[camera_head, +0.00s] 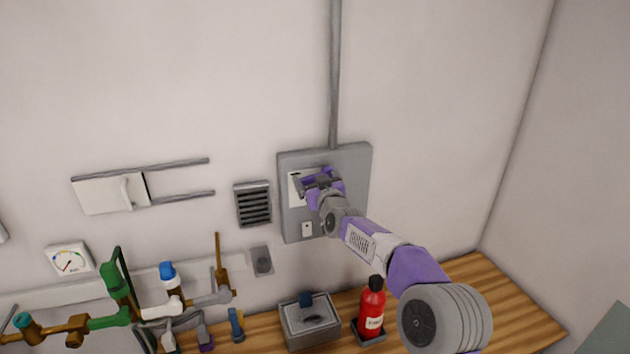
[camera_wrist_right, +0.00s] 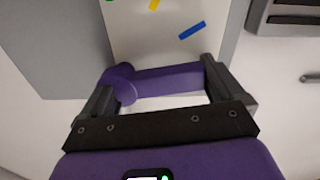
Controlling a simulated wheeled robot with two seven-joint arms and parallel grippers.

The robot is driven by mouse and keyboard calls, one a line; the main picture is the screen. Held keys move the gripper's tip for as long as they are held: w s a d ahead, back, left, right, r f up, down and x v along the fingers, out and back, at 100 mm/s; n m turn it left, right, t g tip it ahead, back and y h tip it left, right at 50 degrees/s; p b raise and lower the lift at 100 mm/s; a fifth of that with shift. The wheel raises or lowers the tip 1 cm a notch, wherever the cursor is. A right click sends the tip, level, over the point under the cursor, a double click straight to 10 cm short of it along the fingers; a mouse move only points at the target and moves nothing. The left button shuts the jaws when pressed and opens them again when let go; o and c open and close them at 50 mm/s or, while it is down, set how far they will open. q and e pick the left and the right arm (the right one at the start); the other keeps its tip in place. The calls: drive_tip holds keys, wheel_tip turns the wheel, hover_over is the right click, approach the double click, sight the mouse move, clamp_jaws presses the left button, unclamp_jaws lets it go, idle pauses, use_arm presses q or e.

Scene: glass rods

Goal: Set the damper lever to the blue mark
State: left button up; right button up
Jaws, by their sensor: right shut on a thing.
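The damper lever (camera_wrist_right: 170,79) is a purple bar with a rounded end at the left in the right wrist view. My right gripper (camera_wrist_right: 158,82) is shut on it, one dark finger at each end of the visible bar. Behind it is a white plate (camera_wrist_right: 140,45) with a blue mark (camera_wrist_right: 192,30), a yellow mark (camera_wrist_right: 155,4) and a bit of green at the top edge. The lever lies below the blue mark in that view, apart from it. In the head view my right gripper (camera_head: 312,184) is at the grey wall panel (camera_head: 350,165) and hides most of the lever.
A louvred vent (camera_head: 253,205) is left of the panel, and a conduit (camera_head: 335,75) runs up from it. Below are a red bottle (camera_head: 371,310), a grey box (camera_head: 310,330) and a wooden bench (camera_head: 500,295). Pipes with valves (camera_head: 115,285) fill the lower left.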

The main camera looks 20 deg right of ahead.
drive_tip(key=shift+d+f+n+b, duration=0.1)
drive_tip(key=shift+f+n+b, duration=0.3)
drive_tip(key=shift+n+b, duration=0.5)
drive_tip(key=shift+d+f+n+b, duration=0.1)
drive_tip(key=shift+f+n+b, duration=0.4)
drive_tip(key=shift+n, duration=0.7)
drive_tip(key=shift+r, duration=0.15)
drive_tip(key=o, duration=1.1)
drive_tip(key=shift+s, duration=0.1)
drive_tip(key=s+b, duration=0.2)
drive_tip(key=s, duration=0.5)
drive_tip(key=shift+s+d, duration=0.15)
drive_tip(key=shift+s, duration=0.05)
drive_tip(key=shift+r, duration=0.15)
